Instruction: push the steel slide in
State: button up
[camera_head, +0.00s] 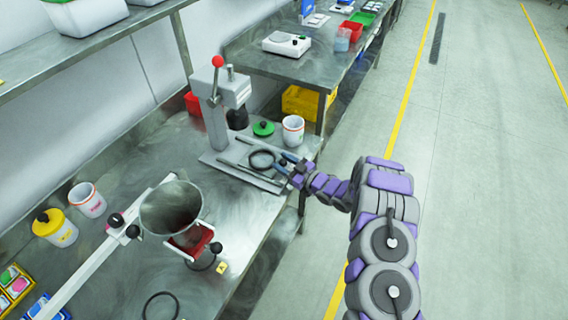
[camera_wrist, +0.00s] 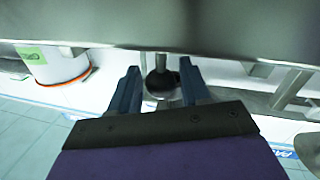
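The steel slide, as far as I can tell, is the flat steel part (camera_head: 250,174) with bars and a dark ring, lying on the base of the lever press (camera_head: 220,112). My gripper (camera_head: 286,165) is at the right end of this part, near the bench's front edge. In the wrist view my gripper (camera_wrist: 160,88) is open, with its two blue fingers on either side of a dark round knob (camera_wrist: 160,84) on a short stem. Small gaps show between knob and fingers. A broad steel surface (camera_wrist: 165,28) fills the top.
A white cup with a red rim (camera_head: 293,130) and a green lid (camera_head: 263,129) stand close behind my gripper. A yellow bin (camera_head: 300,102) is under the bench. The floor at right is clear.

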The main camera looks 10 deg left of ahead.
jog(key=shift+o, duration=0.6)
jog(key=p+v, duration=0.3)
jog(key=v, duration=1.4)
jog(key=shift+d, duration=0.2)
jog(key=shift+s+f, duration=0.1)
jog(key=shift+f, duration=0.05)
